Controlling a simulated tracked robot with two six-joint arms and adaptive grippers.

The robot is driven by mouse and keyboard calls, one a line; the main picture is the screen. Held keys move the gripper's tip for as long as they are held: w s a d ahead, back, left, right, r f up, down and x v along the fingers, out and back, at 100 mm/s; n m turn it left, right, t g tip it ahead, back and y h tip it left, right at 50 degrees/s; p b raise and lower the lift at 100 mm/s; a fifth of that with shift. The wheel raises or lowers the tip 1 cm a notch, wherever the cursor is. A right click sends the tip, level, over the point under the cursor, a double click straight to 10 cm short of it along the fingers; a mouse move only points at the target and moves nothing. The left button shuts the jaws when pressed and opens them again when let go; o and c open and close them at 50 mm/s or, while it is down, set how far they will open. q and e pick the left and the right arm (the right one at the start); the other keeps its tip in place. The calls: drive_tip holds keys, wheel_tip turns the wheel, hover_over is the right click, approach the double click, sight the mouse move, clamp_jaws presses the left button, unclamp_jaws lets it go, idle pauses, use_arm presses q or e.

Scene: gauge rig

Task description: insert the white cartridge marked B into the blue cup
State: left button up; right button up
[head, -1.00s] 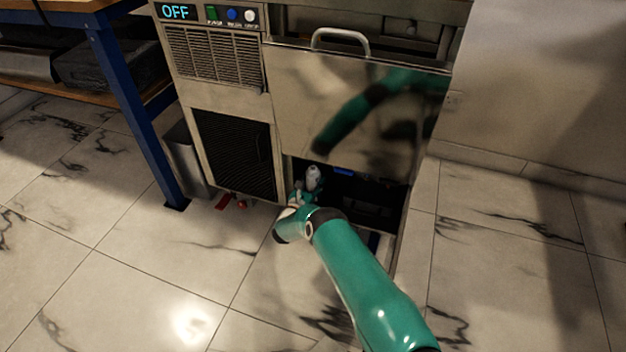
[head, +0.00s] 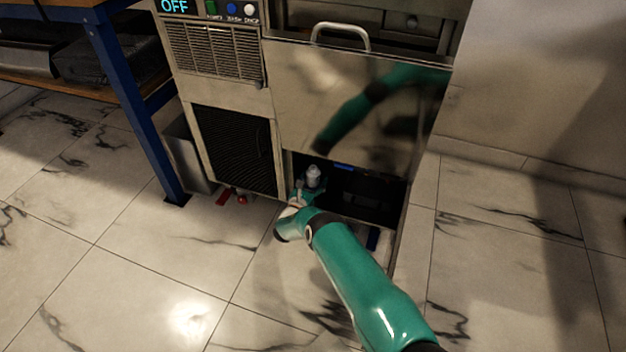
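My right arm reaches from the bottom right into the dark opening low in the metal machine. My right gripper (head: 313,178) is at the arm's end, just inside the left part of this opening. A small pale, rounded form shows there; I cannot tell whether it is part of my wrist or the white cartridge. No letter B is readable. The fingers are too small and dark to judge. A small bright blue patch (head: 343,166) shows under the panel's lower edge, right of the gripper; I cannot tell whether it is the blue cup. My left gripper is out of view.
The metal machine's large shiny panel (head: 350,105) with a handle (head: 341,36) hangs just above the opening. A display (head: 175,6) reads OFF. A blue-legged bench (head: 140,110) stands left. Red items (head: 232,198) lie by the machine's base. Marble floor in front is open.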

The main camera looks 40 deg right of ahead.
drive_tip(key=shift+a, duration=0.2)
drive_tip(key=shift+a+f, duration=0.1)
drive_tip(key=shift+a, duration=0.15)
drive_tip(key=v, duration=1.1)
drive_tip(key=shift+s, duration=0.25)
